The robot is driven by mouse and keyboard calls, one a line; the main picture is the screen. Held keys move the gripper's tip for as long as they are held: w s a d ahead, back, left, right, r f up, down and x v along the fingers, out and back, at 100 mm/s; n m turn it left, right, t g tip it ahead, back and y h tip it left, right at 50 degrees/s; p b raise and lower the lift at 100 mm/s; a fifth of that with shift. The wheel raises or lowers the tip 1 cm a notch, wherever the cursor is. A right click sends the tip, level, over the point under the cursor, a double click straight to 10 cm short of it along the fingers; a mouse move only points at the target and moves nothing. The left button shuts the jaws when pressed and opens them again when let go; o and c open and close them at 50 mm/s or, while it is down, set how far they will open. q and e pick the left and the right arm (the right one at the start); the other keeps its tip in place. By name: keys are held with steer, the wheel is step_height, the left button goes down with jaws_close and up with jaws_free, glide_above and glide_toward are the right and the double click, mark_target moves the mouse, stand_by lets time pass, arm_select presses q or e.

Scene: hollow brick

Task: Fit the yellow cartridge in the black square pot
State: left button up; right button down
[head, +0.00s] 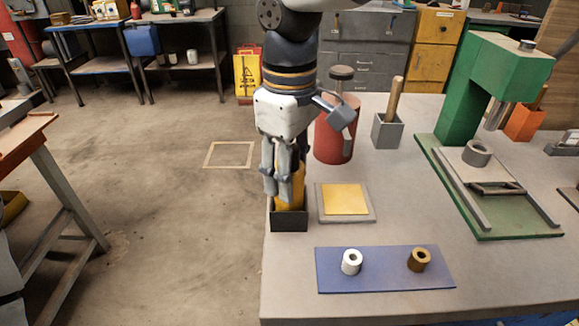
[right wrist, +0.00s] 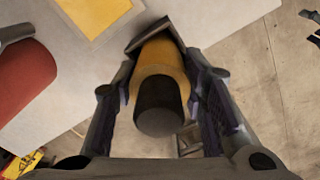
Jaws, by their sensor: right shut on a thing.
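The yellow cartridge (head: 290,188) stands roughly upright in the head view, its lower end inside the mouth of the black square pot (head: 289,219). The pot sits at the left edge of the grey table. My right gripper (head: 284,185) comes from above and is shut on the cartridge. In the right wrist view the cartridge (right wrist: 163,75) shows a dark round end toward the camera, between the two fingers (right wrist: 165,95). The pot's dark rim (right wrist: 148,38) shows behind it. How deep the cartridge sits is hidden. My left gripper is not in view.
A grey tray with a yellow pad (head: 345,200) lies right of the pot. A blue mat (head: 385,280) in front holds a white ring (head: 351,262) and a brown ring (head: 419,259). A red cylinder (head: 334,140) stands behind, and a green press (head: 460,100) at right.

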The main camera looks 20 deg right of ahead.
steer(key=shift+f, duration=0.15)
steer(key=c, duration=0.9)
jaws_free()
step_height(320, 180, up, 12)
